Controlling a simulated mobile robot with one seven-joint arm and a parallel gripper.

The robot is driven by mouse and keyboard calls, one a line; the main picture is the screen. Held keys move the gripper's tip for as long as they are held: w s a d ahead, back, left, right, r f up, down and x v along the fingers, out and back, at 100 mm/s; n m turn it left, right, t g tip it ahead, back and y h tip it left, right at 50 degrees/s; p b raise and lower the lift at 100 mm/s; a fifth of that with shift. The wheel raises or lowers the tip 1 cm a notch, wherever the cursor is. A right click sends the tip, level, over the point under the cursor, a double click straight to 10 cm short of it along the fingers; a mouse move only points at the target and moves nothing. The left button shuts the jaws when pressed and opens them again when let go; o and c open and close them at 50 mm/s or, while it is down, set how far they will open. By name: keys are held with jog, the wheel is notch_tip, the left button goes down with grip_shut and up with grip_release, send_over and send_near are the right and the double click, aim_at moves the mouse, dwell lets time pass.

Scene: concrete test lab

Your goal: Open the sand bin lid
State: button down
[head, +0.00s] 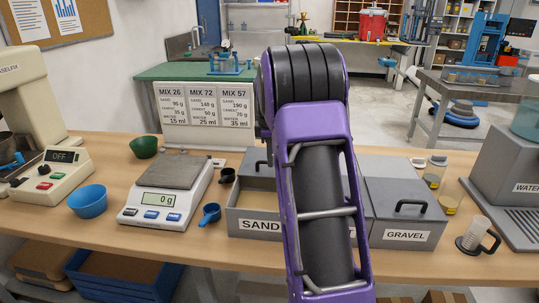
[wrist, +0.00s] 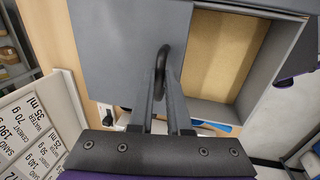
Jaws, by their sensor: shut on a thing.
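The sand bin (head: 258,226) stands on the wooden bench, labelled SAND and partly covered by my arm. Its grey lid (head: 258,170) sits back toward the rear, and a strip of tan sand (head: 258,201) shows in front of it. The wrist view shows the lid (wrist: 115,45) covering part of the bin, with a wide area of sand (wrist: 228,50) bare beside it. My gripper (wrist: 161,88) is shut on the lid's black handle (wrist: 161,70). In the head view the gripper is hidden behind my arm.
The closed gravel bin (head: 404,205) stands to the right. A scale (head: 165,195), a blue scoop (head: 209,214), a black cup (head: 227,175) and a blue bowl (head: 88,201) are to the left. A mix sign (head: 203,105) stands behind the bins.

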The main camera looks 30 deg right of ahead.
jog(key=shift+w+d, duration=0.1)
jog(key=shift+w, duration=0.15)
jog(key=c, duration=0.9)
grip_release()
jog(key=shift+s, duration=0.1)
jog(key=shift+o, duration=0.2)
notch_tip(320, 180, up, 17)
jog(key=s+a+p, duration=0.1)
jog(key=s+a, duration=0.1)
jog(key=s, duration=0.1)
jog(key=shift+p, duration=0.35)
jog(key=shift+w, duration=0.1)
